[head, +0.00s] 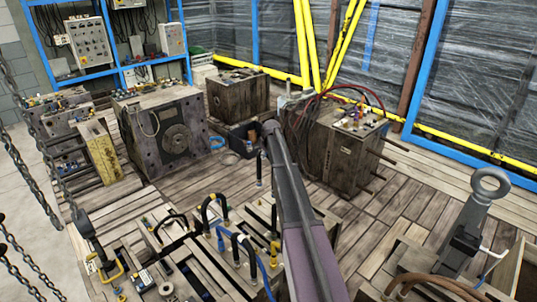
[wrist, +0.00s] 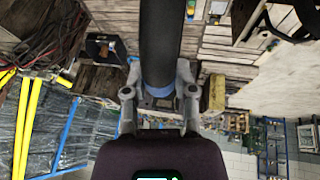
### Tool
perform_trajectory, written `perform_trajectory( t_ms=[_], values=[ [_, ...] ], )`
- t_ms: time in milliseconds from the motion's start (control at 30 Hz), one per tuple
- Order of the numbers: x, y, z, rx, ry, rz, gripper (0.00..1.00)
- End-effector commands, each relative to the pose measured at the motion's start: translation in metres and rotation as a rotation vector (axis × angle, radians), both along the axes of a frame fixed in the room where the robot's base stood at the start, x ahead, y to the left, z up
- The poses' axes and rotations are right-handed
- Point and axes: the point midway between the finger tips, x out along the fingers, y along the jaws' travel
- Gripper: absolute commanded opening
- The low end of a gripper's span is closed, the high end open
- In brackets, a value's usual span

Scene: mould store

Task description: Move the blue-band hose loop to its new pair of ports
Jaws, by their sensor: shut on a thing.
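My gripper (wrist: 160,97) is shut on the blue-band hose loop (wrist: 165,45). In the wrist view this is a thick black tube with a blue band (wrist: 158,92) just at the fingertips; its upper part runs out of the frame. In the head view my own arm stands in front, and I cannot make out the fingers. Black hose arches (head: 211,203) and (head: 243,242) stand on the wooden mould at the bottom middle. I cannot tell which ports are free.
Wooden-sided moulds (head: 165,135) and (head: 335,150) stand behind on the plank floor (head: 415,215). An open dark bin (head: 238,138) lies between them and also shows in the wrist view (wrist: 103,50). Chains (head: 35,165) hang at the left. A lifting eye (head: 485,195) stands at the right.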

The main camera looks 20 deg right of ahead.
Motion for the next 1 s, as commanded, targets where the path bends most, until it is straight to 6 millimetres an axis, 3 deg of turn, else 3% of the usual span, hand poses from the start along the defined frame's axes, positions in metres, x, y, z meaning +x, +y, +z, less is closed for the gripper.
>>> perform_trajectory(
  t_ms=[1000],
  values=[
    [0.000, 0.000, 0.061, 0.000, 0.000, 0.000, 0.00]
  ],
)
